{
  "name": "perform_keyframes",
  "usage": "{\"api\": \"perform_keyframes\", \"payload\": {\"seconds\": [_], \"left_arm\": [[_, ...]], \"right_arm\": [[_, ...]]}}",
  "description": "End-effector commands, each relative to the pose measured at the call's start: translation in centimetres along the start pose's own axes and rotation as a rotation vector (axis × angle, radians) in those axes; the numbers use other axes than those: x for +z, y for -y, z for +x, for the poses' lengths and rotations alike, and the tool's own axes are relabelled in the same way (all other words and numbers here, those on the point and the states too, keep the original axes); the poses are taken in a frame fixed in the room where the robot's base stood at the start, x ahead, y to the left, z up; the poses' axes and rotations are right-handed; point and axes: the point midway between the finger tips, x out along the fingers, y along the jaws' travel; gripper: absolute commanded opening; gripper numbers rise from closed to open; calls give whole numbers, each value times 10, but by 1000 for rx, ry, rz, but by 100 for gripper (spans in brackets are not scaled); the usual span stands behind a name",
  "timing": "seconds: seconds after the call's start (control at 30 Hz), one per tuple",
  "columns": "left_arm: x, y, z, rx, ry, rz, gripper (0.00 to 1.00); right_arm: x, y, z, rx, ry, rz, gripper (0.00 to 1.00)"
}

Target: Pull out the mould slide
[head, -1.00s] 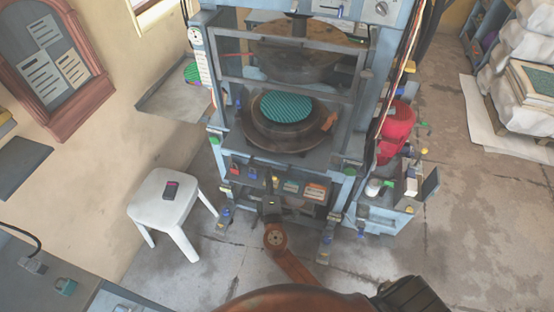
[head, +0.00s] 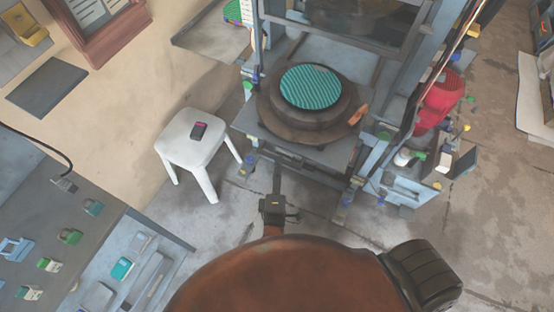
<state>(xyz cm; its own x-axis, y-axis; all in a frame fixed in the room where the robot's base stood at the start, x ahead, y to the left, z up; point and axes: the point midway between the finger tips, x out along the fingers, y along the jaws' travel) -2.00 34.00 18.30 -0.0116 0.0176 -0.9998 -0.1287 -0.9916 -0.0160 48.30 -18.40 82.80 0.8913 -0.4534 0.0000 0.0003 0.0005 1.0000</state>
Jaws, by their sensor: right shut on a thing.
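The mould slide (head: 255,130) is a grey plate sticking out of the front of the blue press (head: 395,120). It carries a dark, rusty round mould (head: 285,125) with a striped green disc (head: 311,87) on top. The dark upper platen (head: 365,12) is above and behind the mould. My right gripper (head: 277,170) is at the front of the slide, left of its middle, and shut on it. The exact grip point is small and partly hidden. My left gripper is not in view.
A grey bench (head: 40,215) with several coloured parts is at lower left. A red canister (head: 440,95) is on the press's right side.

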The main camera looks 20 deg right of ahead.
Motion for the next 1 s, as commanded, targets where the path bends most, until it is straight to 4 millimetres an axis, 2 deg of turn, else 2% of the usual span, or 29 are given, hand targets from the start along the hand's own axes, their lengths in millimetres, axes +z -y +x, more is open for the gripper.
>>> {"api": "perform_keyframes", "payload": {"seconds": [0.33,0.37,0.6,0.87,1.0], "left_arm": [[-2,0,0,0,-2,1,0],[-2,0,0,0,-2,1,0],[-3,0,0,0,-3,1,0],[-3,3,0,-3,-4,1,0],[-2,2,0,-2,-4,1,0]], "right_arm": [[0,0,0,-1,0,0,0],[0,0,0,-1,0,0,12],[0,0,0,0,0,0,28],[0,0,-1,0,0,0,28],[0,0,-13,0,1,0,28]]}}
